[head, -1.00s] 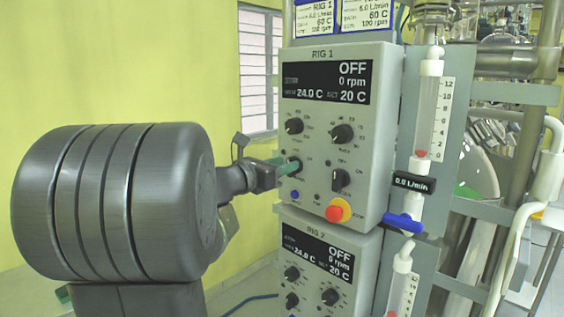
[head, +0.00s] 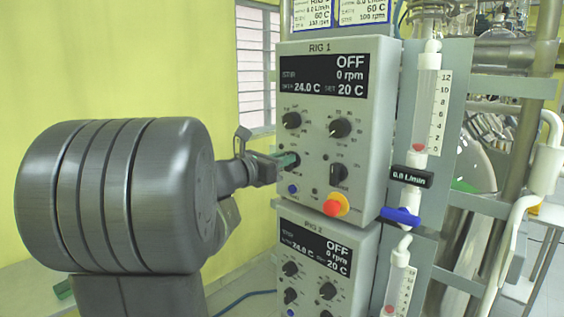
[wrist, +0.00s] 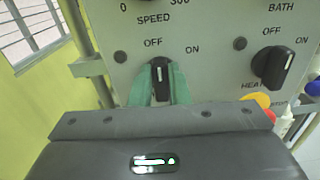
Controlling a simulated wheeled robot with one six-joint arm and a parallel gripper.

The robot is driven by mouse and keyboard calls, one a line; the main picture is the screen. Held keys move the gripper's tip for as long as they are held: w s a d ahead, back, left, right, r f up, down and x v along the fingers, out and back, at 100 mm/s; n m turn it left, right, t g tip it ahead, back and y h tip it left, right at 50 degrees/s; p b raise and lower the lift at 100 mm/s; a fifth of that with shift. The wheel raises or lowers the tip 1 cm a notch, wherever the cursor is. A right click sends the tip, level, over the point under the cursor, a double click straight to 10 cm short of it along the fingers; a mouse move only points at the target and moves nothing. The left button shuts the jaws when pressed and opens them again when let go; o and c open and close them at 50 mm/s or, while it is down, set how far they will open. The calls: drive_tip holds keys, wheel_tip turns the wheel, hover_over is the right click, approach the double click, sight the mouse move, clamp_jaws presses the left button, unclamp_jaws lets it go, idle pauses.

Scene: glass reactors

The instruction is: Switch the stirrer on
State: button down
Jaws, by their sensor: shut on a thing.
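The RIG 1 control box (head: 376,150) is a grey panel whose display (head: 324,76) reads OFF, STIR, 0 rpm, 24.0 C and SET 20 C. My gripper (head: 289,159) reaches its lower left knob from the left, with green fingers. In the wrist view the green fingers (wrist: 159,88) are shut on both sides of a black stirrer switch knob (wrist: 160,72) below the SPEED dial. The knob's white mark points about straight up, towards the printed OFF, with ON to its right. In the head view the fingers mostly hide this knob.
The black HEAT knob (head: 339,174) is just right of the gripped knob, with a red and yellow emergency button (head: 336,205) below. The RIG 2 box (head: 366,262) is underneath. A flow meter with a blue valve handle (head: 401,216) stands at the right.

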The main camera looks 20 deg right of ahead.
drive_tip(key=shift+s+d+f+m+b, duration=0.1)
drive_tip(key=shift+s+f+m+b, duration=0.05)
drive_tip(key=shift+m+b, duration=2.2)
drive_tip(key=shift+s+d+f+m+b, duration=0.15)
drive_tip(key=shift+m+b, duration=1.3)
drive_tip(key=shift+b, duration=1.75)
drive_tip(key=shift+s+a+f+m+b, duration=0.1)
drive_tip(key=shift+s+f+m+b, duration=0.1)
drive_tip(key=shift+m+b, duration=2.15)
drive_tip(key=shift+r+n+b, duration=0.1)
drive_tip(key=shift+n+b, duration=0.25)
drive_tip(key=shift+b, duration=0.15)
drive_tip(key=c, duration=1.4)
unclamp_jaws()
drive_tip(key=v, duration=1.3)
drive_tip(key=shift+s+a+b, duration=0.2)
drive_tip(key=shift+a+b, duration=0.15)
